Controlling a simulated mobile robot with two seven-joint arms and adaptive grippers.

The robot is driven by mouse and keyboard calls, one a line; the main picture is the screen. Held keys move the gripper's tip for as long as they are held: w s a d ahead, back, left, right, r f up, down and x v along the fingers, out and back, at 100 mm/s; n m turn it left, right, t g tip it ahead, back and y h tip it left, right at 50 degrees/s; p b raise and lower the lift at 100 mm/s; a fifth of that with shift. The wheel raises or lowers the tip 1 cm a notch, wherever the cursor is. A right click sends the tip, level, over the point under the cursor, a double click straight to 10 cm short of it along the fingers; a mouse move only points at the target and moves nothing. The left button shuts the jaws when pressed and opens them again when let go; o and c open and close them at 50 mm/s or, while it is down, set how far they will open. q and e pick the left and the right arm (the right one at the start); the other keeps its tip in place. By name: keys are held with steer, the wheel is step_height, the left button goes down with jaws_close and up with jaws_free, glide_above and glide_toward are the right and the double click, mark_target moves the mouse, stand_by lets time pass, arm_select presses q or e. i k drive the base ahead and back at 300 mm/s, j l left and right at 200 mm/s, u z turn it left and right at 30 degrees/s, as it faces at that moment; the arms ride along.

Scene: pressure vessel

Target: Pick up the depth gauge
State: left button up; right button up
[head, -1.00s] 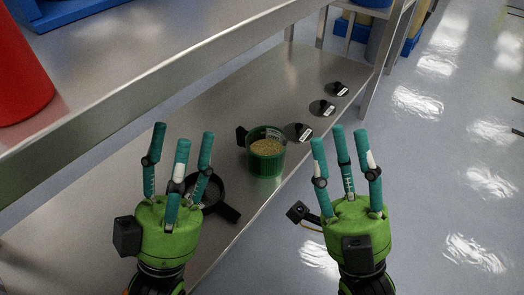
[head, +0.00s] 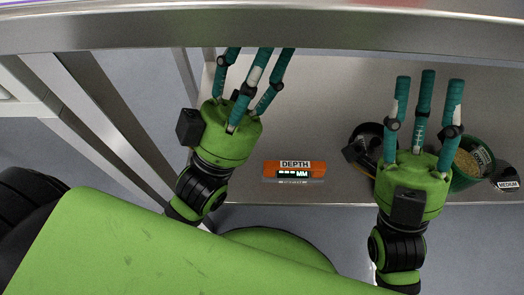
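The depth gauge (head: 293,169) is an orange bar with a "DEPTH" label and a small "MM" display. It lies on the metal lower shelf (head: 318,115) near its front edge, between my two grippers. My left gripper (head: 256,62) is to the left of and beyond the gauge, fingers spread and empty, its tips near the upper shelf's edge. My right gripper (head: 428,85) is to the right of the gauge, fingers spread and empty, in front of the green cup. Neither gripper touches the gauge.
A green cup (head: 466,166) of grainy material stands behind my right gripper. A black ring-shaped tool (head: 366,143) lies left of it, partly hidden. A "MEDIUM" tag (head: 507,184) is at far right. The upper shelf edge (head: 330,27) crosses above; shelf legs (head: 110,120) stand left.

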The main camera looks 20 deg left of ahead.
mark_target(294, 170)
steer(key=k+l+u, duration=0.15)
steer(key=l, duration=0.25)
steer(key=l+u, duration=0.15)
steer(key=l, duration=0.2)
steer(key=k+l+u, duration=0.15)
steer(key=l, duration=0.2)
steer(key=k+l+u, duration=0.2)
steer(key=l, duration=0.15)
